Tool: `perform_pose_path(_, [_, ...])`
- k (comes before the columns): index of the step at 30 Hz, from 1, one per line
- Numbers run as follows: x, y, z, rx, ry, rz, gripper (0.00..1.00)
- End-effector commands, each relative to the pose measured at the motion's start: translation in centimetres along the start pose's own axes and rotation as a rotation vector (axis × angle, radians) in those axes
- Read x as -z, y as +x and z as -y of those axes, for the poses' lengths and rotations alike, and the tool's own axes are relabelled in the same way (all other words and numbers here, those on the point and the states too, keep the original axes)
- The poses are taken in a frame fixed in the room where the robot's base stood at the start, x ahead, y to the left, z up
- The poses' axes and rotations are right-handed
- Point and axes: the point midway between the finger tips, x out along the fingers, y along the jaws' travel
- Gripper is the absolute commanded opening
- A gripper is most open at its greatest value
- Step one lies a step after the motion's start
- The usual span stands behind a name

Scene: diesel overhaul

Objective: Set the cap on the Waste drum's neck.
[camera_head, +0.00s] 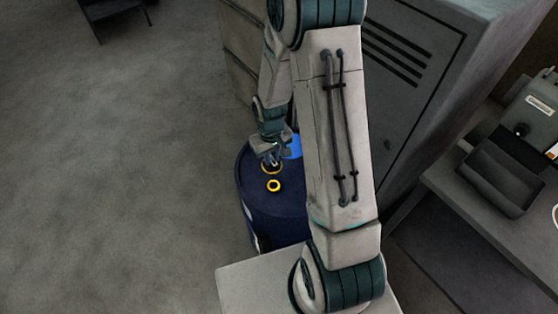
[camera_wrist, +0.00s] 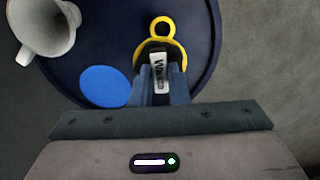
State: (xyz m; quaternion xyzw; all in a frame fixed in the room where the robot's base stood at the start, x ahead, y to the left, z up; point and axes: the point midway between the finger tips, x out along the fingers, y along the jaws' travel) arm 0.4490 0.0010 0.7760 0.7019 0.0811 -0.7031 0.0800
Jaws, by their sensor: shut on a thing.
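The Waste drum (camera_head: 275,212) is dark blue and stands upright beside my arm. Its round top (camera_wrist: 200,90) fills much of the wrist view. My gripper (camera_head: 271,158) is over the drum top, pointing down. In the wrist view its jaws are shut on a dark piece, seemingly the cap (camera_wrist: 160,75), with a white label that appears to read "Waste". A yellow ring (camera_wrist: 181,58) surrounds the held piece in that view, seemingly at the neck. Whether the cap touches the neck or hovers above it cannot be told. The fingers hide the near side.
A smaller yellow ring (camera_wrist: 161,20) is on the drum top beside the larger one. A flat blue disc (camera_wrist: 105,87) lies on the top, and a white funnel-like vessel (camera_wrist: 45,25) is at its edge. A grey cabinet (camera_head: 410,80) stands right.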

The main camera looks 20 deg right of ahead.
Motion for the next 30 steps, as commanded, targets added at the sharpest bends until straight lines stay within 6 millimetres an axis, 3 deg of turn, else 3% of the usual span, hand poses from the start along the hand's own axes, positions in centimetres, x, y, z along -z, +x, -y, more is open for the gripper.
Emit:
perform_pose_path(5, [-1.6,1.0,0.5,0.000,-0.089,-0.001,0.00])
perform_pose_path(11, [-1.7,2.5,0.3,0.000,-0.089,-0.001,0.00])
perform_pose_path(22, [-1.6,7.2,0.3,0.000,-0.086,-0.001,0.00])
perform_pose_path(30, [-1.6,7.8,0.3,0.000,-0.086,-0.002,0.00])
